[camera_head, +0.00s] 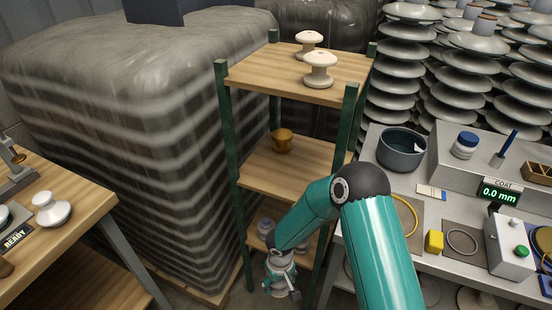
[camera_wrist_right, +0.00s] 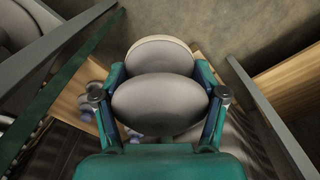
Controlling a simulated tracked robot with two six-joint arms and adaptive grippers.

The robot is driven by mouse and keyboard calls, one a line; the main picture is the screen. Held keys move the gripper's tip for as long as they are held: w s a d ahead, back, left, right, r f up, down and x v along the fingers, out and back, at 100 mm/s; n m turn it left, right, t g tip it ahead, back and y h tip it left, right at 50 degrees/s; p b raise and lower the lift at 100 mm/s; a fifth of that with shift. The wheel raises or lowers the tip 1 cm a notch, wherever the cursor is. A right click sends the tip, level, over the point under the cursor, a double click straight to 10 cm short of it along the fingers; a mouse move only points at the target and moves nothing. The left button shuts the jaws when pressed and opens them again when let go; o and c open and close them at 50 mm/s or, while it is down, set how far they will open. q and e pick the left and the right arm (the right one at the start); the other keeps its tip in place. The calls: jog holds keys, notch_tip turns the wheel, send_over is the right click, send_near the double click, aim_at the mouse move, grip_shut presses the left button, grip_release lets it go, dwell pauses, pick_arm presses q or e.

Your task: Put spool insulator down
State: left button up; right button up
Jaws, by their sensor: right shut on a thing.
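My right gripper (camera_wrist_right: 158,98) is shut on a pale grey spool insulator (camera_wrist_right: 155,103), with a teal finger on each side of it. In the head view my right arm reaches down beside the lower part of the shelf rack, and the right gripper (camera_head: 283,286) is small and low there. The held insulator cannot be made out clearly in that view. Two white spool insulators (camera_head: 319,70) stand upright on the rack's top shelf (camera_head: 265,78). My left gripper is in neither view.
A brown cup-like piece (camera_head: 282,141) stands on the middle shelf (camera_head: 258,165). Pale pieces (camera_head: 265,226) sit on a lower shelf. Green posts (camera_head: 228,130) frame the rack. A wrapped pallet stack (camera_head: 120,130) stands left, a grey bench (camera_head: 400,245) right.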

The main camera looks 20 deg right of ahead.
jog(key=shift+w+d, duration=0.1)
jog(key=shift+w, duration=0.1)
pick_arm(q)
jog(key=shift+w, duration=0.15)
pick_arm(e)
jog(key=shift+s+d, duration=0.1)
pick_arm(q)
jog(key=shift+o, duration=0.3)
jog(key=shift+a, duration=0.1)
